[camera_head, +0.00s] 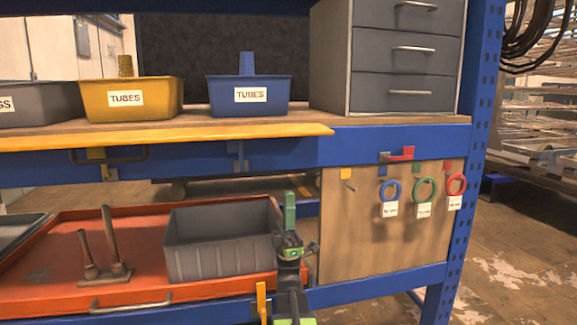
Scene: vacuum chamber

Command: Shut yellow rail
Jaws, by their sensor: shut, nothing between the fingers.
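A long yellow rail (200,134) runs along the front edge of the workbench top, from the left picture edge to a tapered end right of centre. It stands out in front of the blue beam. Below it is a dark handle (110,158) with a small yellow tag (96,153). My gripper (289,200), green and black, points up and is shut and empty. It is below the rail's right end in the picture and appears apart from it.
A red drawer (140,225) below holds a grey bin (220,240) and a metal post stand (105,255). A yellow bin (130,98) and a blue bin (248,95) stand on the bench. Coloured rings (426,190) hang on the right panel.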

